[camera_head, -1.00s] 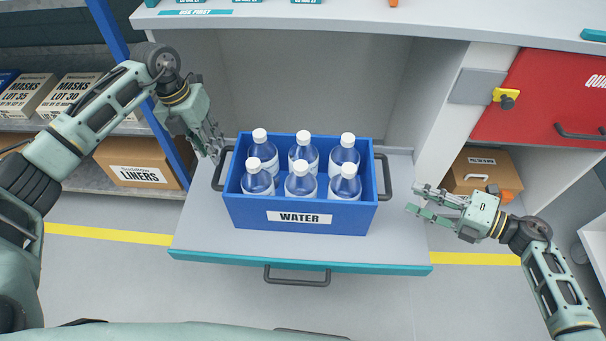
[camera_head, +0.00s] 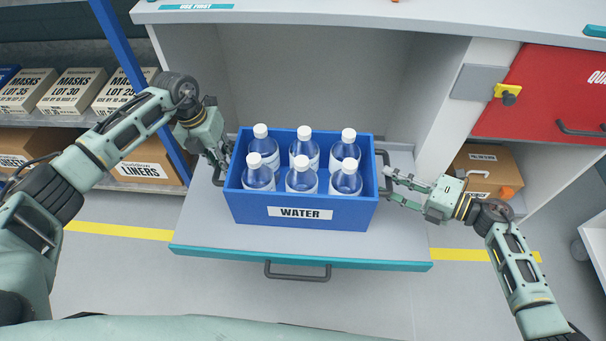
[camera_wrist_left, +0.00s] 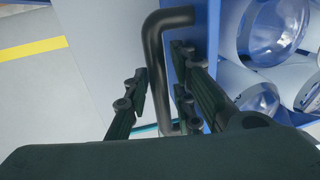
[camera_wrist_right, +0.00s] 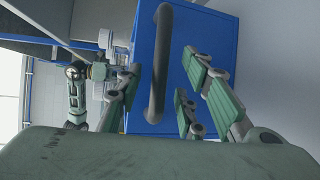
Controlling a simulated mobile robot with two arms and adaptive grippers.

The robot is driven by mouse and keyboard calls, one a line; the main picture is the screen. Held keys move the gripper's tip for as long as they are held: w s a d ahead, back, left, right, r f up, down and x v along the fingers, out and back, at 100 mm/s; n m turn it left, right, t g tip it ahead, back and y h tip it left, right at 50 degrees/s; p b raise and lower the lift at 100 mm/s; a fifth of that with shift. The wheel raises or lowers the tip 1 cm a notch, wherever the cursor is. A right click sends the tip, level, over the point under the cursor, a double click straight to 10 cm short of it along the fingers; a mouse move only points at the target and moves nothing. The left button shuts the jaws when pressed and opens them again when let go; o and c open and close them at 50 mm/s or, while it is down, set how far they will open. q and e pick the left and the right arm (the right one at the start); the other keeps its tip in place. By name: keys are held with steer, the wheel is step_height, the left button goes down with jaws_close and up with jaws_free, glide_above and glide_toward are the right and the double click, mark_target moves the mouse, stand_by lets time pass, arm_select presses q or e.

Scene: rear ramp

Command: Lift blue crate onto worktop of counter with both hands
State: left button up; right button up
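The blue crate (camera_head: 252,211) with a WATER label stands on the pulled-out drawer (camera_head: 205,228), holding several capped water bottles (camera_head: 302,176). My left gripper (camera_head: 222,160) is at the crate's left handle (camera_head: 217,176). In the left wrist view its fingers (camera_wrist_left: 158,95) stand open on either side of the dark handle (camera_wrist_left: 153,50), with a gap on the outer side. My right gripper (camera_head: 388,184) is at the crate's right handle (camera_head: 386,160). In the right wrist view its open fingers (camera_wrist_right: 158,85) straddle the handle (camera_wrist_right: 160,40), apart from it.
The white worktop (camera_head: 400,14) of the counter lies above and behind the drawer. A red cabinet front (camera_head: 545,100) is at the right, with a cardboard box (camera_head: 480,170) below it. A blue post (camera_head: 122,45) and shelved boxes stand at the left. The drawer's front handle (camera_head: 298,277) sticks out.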

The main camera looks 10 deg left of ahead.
arm_select(q)
steer(key=shift+c, duration=0.5)
arm_select(e)
steer(key=shift+c, duration=0.5)
arm_select(q)
steer(key=c, duration=0.4)
arm_select(e)
steer(key=c, duration=0.4)
arm_select(q)
jaws_close()
arm_select(e)
jaws_close()
steer(key=shift+f, duration=0.1)
